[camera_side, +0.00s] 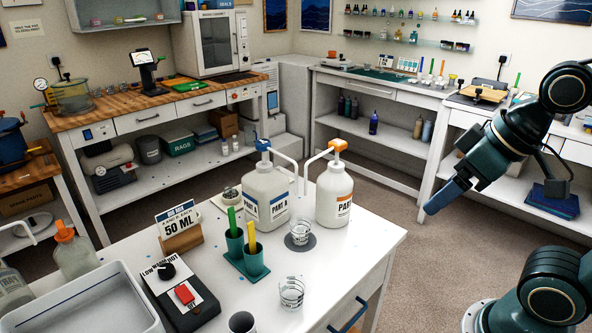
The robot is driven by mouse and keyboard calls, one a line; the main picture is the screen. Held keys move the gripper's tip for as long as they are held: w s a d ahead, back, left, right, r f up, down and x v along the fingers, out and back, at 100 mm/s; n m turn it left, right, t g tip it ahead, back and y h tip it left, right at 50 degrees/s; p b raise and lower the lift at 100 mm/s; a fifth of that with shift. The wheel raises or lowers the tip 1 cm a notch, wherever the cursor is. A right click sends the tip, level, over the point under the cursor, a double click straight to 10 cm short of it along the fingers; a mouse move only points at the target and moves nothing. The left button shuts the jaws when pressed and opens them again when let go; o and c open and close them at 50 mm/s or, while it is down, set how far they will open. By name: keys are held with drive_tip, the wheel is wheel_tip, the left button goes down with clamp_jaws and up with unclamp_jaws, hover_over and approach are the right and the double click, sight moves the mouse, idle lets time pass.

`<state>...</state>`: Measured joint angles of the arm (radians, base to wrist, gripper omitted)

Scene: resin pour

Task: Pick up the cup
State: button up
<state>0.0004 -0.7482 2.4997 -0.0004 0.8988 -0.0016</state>
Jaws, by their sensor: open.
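A small clear cup (299,232) with markings stands upright on a dark round pad (299,245) on the white table, in front of the two pump bottles. A second clear marked cup (291,293) stands nearer the table's front edge. A dark-lined cup (242,322) is cut off by the bottom of the picture. I cannot tell which one the task means. My gripper (436,205) is open and empty, off the table to the right, pointing down and left. It is well apart from all the cups.
Two white pump bottles, one blue-topped (266,192) and one orange-topped (334,194), stand behind the pad. The table's right side is clear.

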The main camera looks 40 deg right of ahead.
drive_tip(key=w+d+f+n, duration=0.1)
drive_tip(key=w+f+n, duration=0.25)
drive_tip(key=w, duration=0.65)
drive_tip(key=n+y, duration=0.3)
approach(309, 240)
drive_tip(key=shift+g, duration=0.3)
drive_tip(key=s+d+f, duration=0.2)
drive_tip(key=f, duration=0.1)
drive_tip(key=s+f, duration=0.1)
drive_tip(key=shift+d+f, duration=0.35)
drive_tip(key=shift+d, duration=0.05)
drive_tip(key=shift+w+a, duration=0.65)
drive_tip(key=shift+w, duration=0.3)
drive_tip(key=shift+w+a, duration=0.65)
drive_tip(key=shift+w, duration=0.35)
drive_tip(key=shift+w+a, duration=0.65)
drive_tip(key=shift+w, duration=0.3)
